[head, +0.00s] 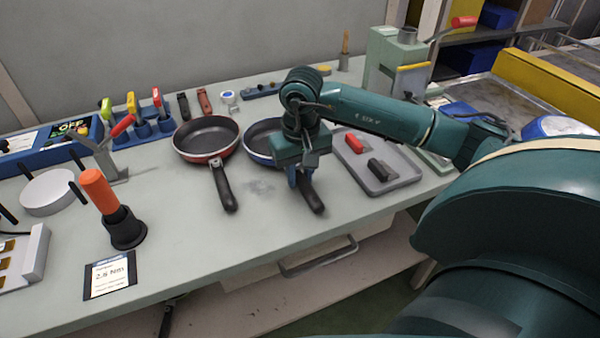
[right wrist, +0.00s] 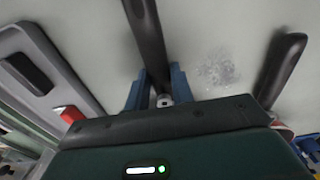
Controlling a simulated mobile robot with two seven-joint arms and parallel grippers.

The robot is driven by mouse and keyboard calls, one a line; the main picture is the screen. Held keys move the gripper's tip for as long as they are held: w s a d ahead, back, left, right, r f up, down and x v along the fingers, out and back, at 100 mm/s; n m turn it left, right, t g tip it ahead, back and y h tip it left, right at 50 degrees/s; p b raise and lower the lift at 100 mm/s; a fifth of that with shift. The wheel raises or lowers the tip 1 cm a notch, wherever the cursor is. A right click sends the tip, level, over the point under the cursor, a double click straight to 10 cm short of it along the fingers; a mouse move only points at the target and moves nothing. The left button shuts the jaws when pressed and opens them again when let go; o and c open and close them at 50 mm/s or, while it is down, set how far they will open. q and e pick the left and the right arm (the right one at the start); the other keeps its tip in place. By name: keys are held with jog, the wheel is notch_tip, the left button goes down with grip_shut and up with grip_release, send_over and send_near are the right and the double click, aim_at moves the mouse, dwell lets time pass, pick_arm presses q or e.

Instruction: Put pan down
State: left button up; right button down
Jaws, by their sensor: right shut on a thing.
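A dark pan with a blue outside (head: 259,145) is on or just above the grey-green bench, partly hidden behind my right gripper (head: 301,181). Its black handle (head: 314,201) points toward the bench's front edge. My right gripper is shut on this handle. In the right wrist view the handle (right wrist: 147,35) runs between the blue fingers (right wrist: 158,88). I cannot tell whether the pan touches the bench. A red pan (head: 207,138) lies on the bench just left of it, its handle toward the front. My left gripper is not in view.
A grey tray (head: 405,172) with a red and a black block stands close to the right. An orange-handled tool (head: 100,190) and a torque card (head: 110,275) are at left. Tool holders line the back. The bench front is mostly clear.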

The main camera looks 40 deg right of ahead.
jog(key=c, duration=1.2)
grip_release()
jog(key=shift+s+f, duration=0.1)
